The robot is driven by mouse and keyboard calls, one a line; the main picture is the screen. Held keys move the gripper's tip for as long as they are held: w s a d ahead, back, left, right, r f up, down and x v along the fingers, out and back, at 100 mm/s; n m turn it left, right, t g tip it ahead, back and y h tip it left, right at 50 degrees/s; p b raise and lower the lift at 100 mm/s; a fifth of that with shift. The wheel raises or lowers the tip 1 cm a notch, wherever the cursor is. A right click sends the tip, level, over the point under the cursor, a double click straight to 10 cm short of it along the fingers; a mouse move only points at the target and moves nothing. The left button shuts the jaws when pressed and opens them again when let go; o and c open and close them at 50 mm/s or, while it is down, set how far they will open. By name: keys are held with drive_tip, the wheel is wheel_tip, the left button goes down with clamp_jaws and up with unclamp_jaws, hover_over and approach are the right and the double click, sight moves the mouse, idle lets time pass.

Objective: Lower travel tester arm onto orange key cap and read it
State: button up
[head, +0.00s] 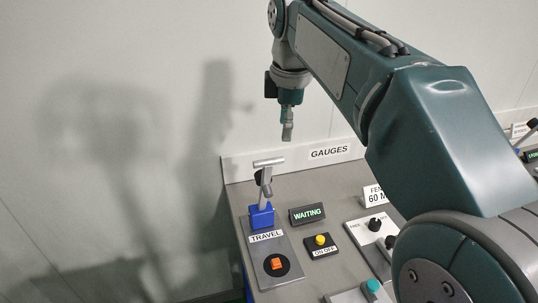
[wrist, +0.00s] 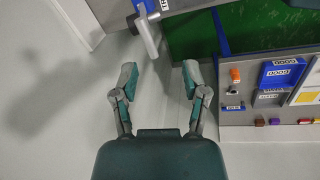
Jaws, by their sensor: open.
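The travel tester stands on a grey plate labelled TRAVEL (head: 285,262), with a blue block (head: 261,217) at its back. Its arm (head: 264,190) rises upright from the block and ends in a pale T-shaped handle (head: 269,162). The orange key cap (head: 276,264) sits on a black disc in front, with the arm clear of it. A small display (head: 307,214) reads WAITING. My gripper (head: 287,132) is above the handle in the head view. In the wrist view my gripper (wrist: 158,82) is open and empty, with the handle bar (wrist: 147,36) beyond the fingertips.
An ON/OFF box with a yellow button (head: 320,240) is right of the tester. Further right are a panel with black knobs (head: 375,225) and a teal button (head: 373,286). A GAUGES sign (head: 330,152) is on the back ledge. The wrist view shows a blue GOOD tray (wrist: 284,73).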

drive_tip(key=w+a+f+n, duration=0.1)
drive_tip(key=f, duration=0.2)
drive_tip(key=w+a+f+n, duration=0.1)
drive_tip(key=f, duration=0.3)
drive_tip(key=w+a+f+n, duration=0.1)
drive_tip(key=w+f, duration=0.1)
drive_tip(key=f, duration=0.1)
drive_tip(key=shift+f+g, duration=0.2)
drive_tip(key=shift+g, duration=0.1)
drive_tip(key=shift+c, duration=0.3)
clamp_jaws()
